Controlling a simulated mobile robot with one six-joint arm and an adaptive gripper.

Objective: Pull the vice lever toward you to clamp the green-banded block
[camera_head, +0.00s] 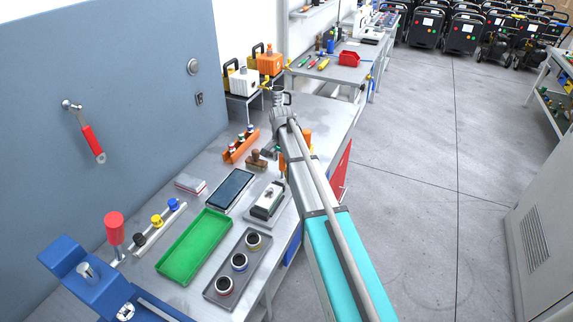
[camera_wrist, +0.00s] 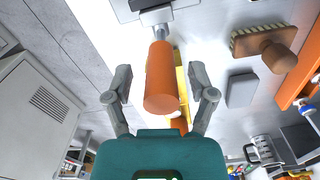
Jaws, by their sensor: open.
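An orange cylindrical handle (camera_wrist: 161,80) on a silver fitting (camera_wrist: 155,16) shows in the wrist view; it looks like the vice lever. My gripper (camera_wrist: 160,84) is open, with one finger on each side of the handle and visible gaps to both. In the head view, orange (camera_head: 307,138) shows beside my arm, probably the same handle. A small white and black device (camera_head: 268,200) stands on the bench nearby. I cannot make out a green-banded block in either view.
A wooden brush (camera_wrist: 270,48) and a grey block (camera_wrist: 242,90) lie right of the handle in the wrist view. The bench also holds an orange rack (camera_head: 240,147), a tablet (camera_head: 231,188) and a green tray (camera_head: 192,248). Open floor (camera_head: 420,180) lies right of the bench.

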